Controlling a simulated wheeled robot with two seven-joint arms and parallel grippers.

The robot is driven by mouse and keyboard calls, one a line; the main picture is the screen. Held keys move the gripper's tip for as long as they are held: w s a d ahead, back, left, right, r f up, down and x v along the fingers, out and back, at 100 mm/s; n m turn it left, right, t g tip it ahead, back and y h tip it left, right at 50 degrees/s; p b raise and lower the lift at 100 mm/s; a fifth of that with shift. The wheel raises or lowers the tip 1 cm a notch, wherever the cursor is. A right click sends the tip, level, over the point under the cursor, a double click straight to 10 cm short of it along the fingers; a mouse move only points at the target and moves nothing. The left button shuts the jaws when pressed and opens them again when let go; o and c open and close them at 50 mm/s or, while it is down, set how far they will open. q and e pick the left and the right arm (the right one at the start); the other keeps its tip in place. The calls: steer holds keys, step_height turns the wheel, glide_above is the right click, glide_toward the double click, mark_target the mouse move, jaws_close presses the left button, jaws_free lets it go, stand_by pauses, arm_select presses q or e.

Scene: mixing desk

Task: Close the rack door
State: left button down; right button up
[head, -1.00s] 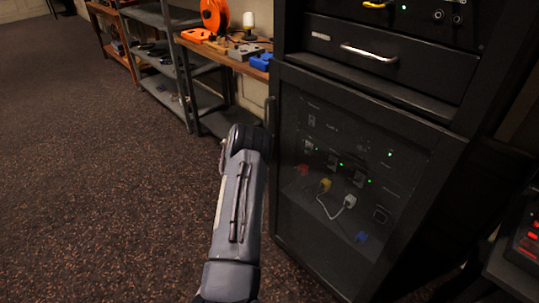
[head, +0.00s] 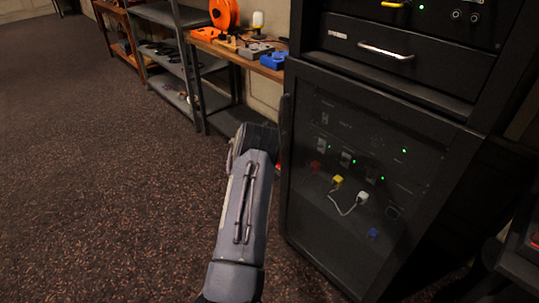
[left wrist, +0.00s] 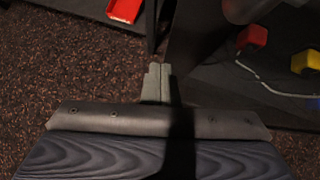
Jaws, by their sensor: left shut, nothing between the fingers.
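The rack door (head: 400,112) is a black frame with a dark see-through pane, in the lower part of the tall black rack in the head view. It lies across the front of the rack; I cannot tell whether it is fully flush. A dark upright handle (head: 285,122) is on its left edge. My left arm rises just left of the door, with its fingers hidden behind the wrist. In the left wrist view my left gripper (left wrist: 157,70) is shut and empty, beside a dark upright surface; contact is unclear. My right gripper is not in view.
A drawer (head: 400,60) with a silver handle sits above the door. Behind the pane are a yellow plug (head: 337,180), a white cable (head: 345,208) and green lights. A wooden bench (head: 240,52) and grey shelves (head: 178,75) stand behind. The carpet (head: 110,190) at left is clear.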

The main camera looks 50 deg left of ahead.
arm_select(q)
steer(key=s+a+v, duration=0.1)
steer(key=v, duration=0.9)
steer(key=shift+a+f, duration=0.15)
steer(key=shift+a, duration=0.3)
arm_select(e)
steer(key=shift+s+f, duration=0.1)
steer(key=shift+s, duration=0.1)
arm_select(q)
steer(key=shift+s, duration=0.1)
